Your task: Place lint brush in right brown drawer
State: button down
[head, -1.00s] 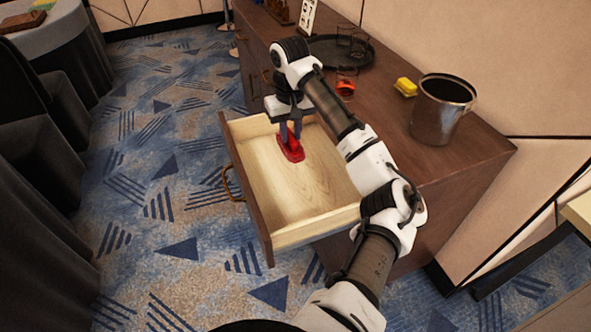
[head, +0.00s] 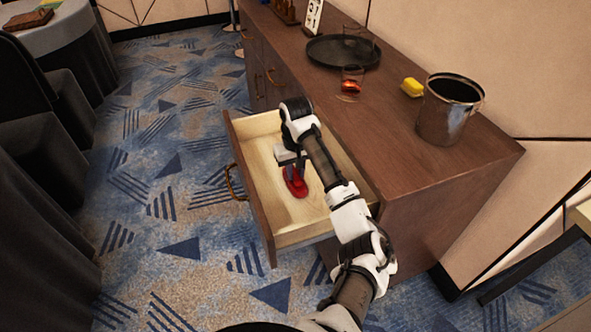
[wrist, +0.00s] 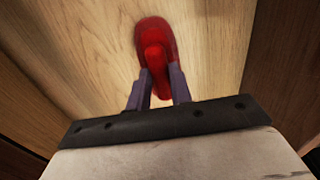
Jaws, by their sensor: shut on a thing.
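The red lint brush (head: 295,183) is inside the open brown drawer (head: 308,236), at or just above its pale wooden floor. My gripper (head: 296,172) reaches down into the drawer and is shut on the brush's near end. In the wrist view the lint brush (wrist: 154,45) extends out past the fingers of my gripper (wrist: 158,88), over the wood floor. Whether the brush touches the floor is hard to tell.
Black-covered chairs (head: 45,165) stand left. Patterned carpet between is clear.

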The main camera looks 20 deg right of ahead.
aim_at(296, 174)
jog(key=shift+f, duration=0.15)
jog(key=c, duration=1.3)
grip_release()
jog(key=shift+o, duration=0.2)
notch_tip(296, 174, up, 12)
jog(key=shift+r+p, duration=0.2)
jog(key=shift+p, duration=0.2)
